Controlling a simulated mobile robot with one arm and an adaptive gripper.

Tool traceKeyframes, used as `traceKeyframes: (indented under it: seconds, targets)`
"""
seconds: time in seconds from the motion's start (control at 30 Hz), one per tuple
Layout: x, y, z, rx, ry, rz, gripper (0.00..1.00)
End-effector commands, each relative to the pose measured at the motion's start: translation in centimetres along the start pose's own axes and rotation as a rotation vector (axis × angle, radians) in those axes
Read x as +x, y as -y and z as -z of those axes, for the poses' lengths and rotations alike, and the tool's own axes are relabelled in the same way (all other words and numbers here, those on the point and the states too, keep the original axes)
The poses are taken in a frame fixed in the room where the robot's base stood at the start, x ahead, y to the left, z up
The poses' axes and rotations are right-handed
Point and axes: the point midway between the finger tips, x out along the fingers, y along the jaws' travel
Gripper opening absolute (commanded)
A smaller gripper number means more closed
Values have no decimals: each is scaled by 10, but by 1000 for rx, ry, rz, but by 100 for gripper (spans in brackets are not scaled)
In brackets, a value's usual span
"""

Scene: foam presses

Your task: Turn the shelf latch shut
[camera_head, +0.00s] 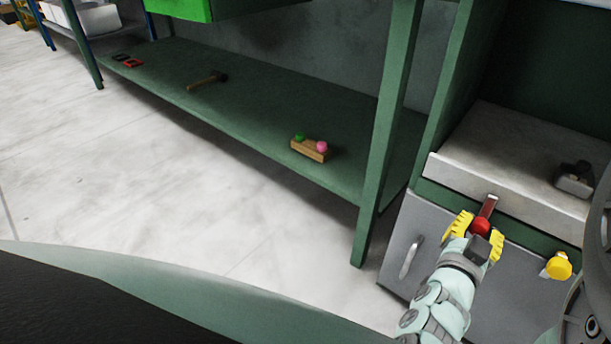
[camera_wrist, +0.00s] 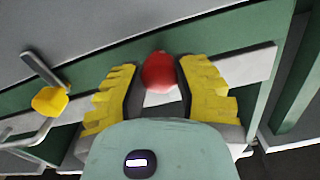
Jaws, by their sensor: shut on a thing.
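The latch has a round red knob (camera_head: 480,227) and a short reddish-brown bar (camera_head: 488,206) that slants up from it, over the front of the grey and green cabinet. My gripper (camera_head: 479,231) has its yellow fingers on both sides of the red knob and is shut on it. In the wrist view the red knob (camera_wrist: 158,72) sits between the fingertips (camera_wrist: 160,78). The fingers and palm hide part of the latch there. A second, yellow knob (camera_head: 559,266) is on the cabinet front to the right. It also shows at the left in the wrist view (camera_wrist: 50,101).
The grey cabinet door has a handle (camera_head: 409,258) left of my gripper. A dark grey object (camera_head: 575,179) lies on the metal shelf above. A low green shelf (camera_head: 250,110) at left holds a wooden block (camera_head: 309,150) and a hammer (camera_head: 207,81). The pale floor is clear.

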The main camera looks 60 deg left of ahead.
Motion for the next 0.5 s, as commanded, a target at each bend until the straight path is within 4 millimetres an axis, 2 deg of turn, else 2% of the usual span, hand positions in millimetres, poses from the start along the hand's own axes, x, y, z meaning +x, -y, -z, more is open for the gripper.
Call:
traceKeyframes:
  seconds: [0.3,0.33,0.5]
  targets:
    - [0,-1,1,49,-1,-3,0]
    - [0,-1,1,49,-1,-3,36]
    - [0,-1,1,49,-1,-3,54]
